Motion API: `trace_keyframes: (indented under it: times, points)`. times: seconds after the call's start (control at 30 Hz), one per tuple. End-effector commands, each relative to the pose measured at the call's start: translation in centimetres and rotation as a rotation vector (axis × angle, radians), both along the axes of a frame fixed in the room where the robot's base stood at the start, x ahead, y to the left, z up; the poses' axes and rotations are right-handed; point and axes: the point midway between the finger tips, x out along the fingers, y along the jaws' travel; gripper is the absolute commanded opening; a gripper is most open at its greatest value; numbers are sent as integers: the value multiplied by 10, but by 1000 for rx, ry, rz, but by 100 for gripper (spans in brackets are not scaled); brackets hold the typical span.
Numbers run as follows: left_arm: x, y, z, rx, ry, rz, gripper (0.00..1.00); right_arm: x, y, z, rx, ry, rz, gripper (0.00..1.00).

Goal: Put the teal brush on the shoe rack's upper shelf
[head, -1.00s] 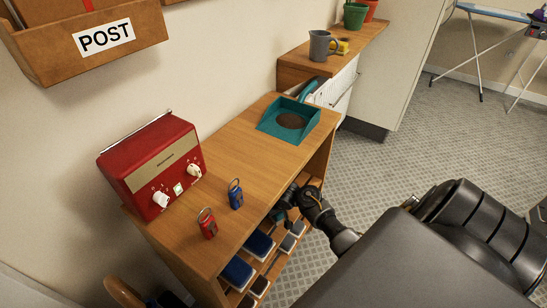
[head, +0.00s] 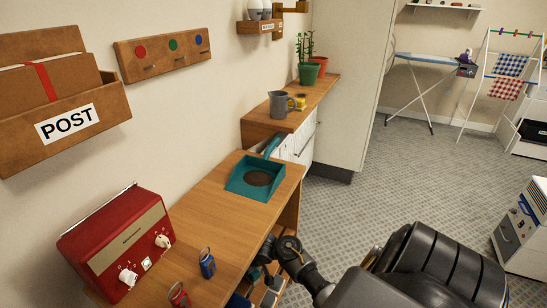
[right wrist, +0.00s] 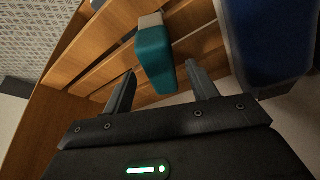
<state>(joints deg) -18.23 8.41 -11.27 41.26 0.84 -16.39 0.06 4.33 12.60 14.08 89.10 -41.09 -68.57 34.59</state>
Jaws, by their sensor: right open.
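The teal brush (right wrist: 155,58), with a pale end, is in the right wrist view over the slatted wooden shelf (right wrist: 96,58) of the shoe rack. It appears to lie on the slats, but contact is hard to judge. My right gripper (right wrist: 160,82) is open, its two fingers apart with the brush's near end between or just beyond their tips. In the head view my right gripper (head: 262,256) reaches in at the rack's front edge, its fingers mostly hidden below the wooden top (head: 215,205). My left gripper is not in view.
A dark blue shoe (right wrist: 262,40) lies close right of the brush. On the rack's top stand a teal dustpan (head: 243,188) with dirt, a red radio (head: 115,245), and blue (head: 207,264) and red (head: 178,294) tagged padlocks. Open floor (head: 370,200) lies to the right.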

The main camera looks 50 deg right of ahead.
Motion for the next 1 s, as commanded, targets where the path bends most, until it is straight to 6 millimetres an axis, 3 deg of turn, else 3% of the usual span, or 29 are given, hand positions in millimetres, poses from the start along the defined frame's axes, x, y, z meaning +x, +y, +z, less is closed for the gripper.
trace_keyframes:
  times: [0.1,0.3,0.5,0.7,1.0]
  points:
    - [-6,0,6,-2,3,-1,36,-33,4,3,1,5,0,58]
    - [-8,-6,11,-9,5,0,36,-79,8,2,-1,3,1,58]
    - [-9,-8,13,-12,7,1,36,-109,11,1,0,1,0,58]
    - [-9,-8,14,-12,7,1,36,-120,12,1,0,0,0,58]
    - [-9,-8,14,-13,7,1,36,-120,12,1,0,0,0,58]
